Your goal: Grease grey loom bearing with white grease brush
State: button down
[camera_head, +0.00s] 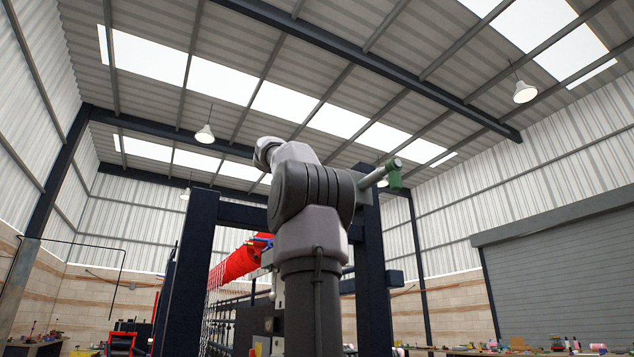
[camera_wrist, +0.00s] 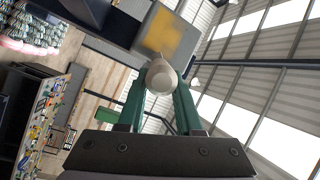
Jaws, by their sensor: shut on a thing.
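In the wrist view, my gripper (camera_wrist: 160,88) has two green fingers closed on the white grease brush (camera_wrist: 161,77). Only a rounded, off-white end of the brush faces the camera; its bristles are hidden. Beyond the brush is a grey block with a yellow patch (camera_wrist: 168,38); I cannot tell whether this is the loom bearing. The brush overlaps the block's lower edge in the picture, and contact cannot be judged. In the head view, my arm fills the middle and hides my gripper and the brush. No grey bearing can be made out there.
The loom's dark blue posts (camera_head: 195,262) stand either side of my arm, with a red roll (camera_head: 241,262) between them. A grey rod with a green end (camera_head: 395,173) juts right near the top. A cluttered bench (camera_wrist: 47,118) shows at left in the wrist view.

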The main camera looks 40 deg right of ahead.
jog(key=shift+w, duration=0.1)
dwell(0.3)
jog(key=w+d, duration=0.2)
jog(key=w, duration=1)
jog(key=shift+d, duration=0.4)
dwell(1.3)
dwell(0.5)
